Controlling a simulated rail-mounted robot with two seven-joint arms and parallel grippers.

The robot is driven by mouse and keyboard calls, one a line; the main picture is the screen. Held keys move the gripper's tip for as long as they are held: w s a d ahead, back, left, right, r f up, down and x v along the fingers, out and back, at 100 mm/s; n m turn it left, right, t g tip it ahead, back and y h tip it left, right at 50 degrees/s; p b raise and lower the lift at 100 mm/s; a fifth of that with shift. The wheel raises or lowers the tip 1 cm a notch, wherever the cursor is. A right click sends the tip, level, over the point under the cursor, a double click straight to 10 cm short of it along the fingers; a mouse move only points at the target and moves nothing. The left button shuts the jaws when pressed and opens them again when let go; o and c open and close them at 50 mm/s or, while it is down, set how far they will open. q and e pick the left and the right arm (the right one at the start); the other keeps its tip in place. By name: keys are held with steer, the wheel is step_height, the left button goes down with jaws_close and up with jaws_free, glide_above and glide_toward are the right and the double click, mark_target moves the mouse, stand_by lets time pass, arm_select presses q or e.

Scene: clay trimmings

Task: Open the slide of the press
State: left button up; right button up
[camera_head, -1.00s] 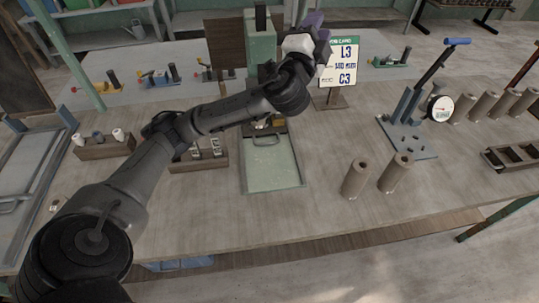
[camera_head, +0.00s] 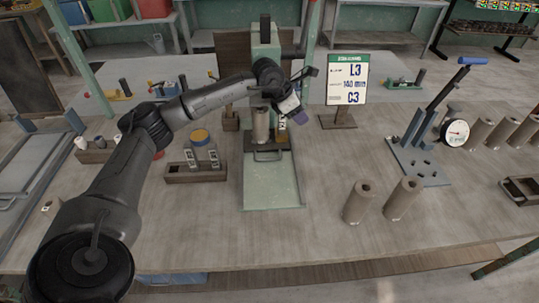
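The green press (camera_head: 264,45) stands at the back middle of the table, partly hidden by my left arm. Its slide has a metal loop handle (camera_head: 268,155) at the front, just above a pale green bed (camera_head: 271,183). A tan cylinder (camera_head: 260,126) stands upright at the slide, its top close to my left wrist. My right gripper is out of view.
A job card (camera_head: 347,78) stands right of the press. Two tan cylinders (camera_head: 358,203) (camera_head: 403,198) stand front right. A blue lever device (camera_head: 418,160) with a gauge is farther right. A wooden holder (camera_head: 195,173) is left of the bed. The table front is clear.

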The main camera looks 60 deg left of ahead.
mark_target(268, 158)
arm_select(q)
steer(key=s+a+f+m+g+y, duration=0.1)
steer(key=s+a+f+g+y, duration=0.25)
steer(key=s+g, duration=0.45)
steer(key=shift+t+h, duration=0.45)
steer(key=shift+t, duration=0.25)
steer(key=f+b, duration=0.1)
steer(key=f, duration=0.3)
steer(key=f+b, duration=0.1)
steer(key=f, duration=0.4)
steer(key=f+b, duration=0.1)
steer(key=f, duration=0.3)
steer(key=shift+s+f, duration=0.15)
steer(key=shift+s, duration=0.2)
jaws_close()
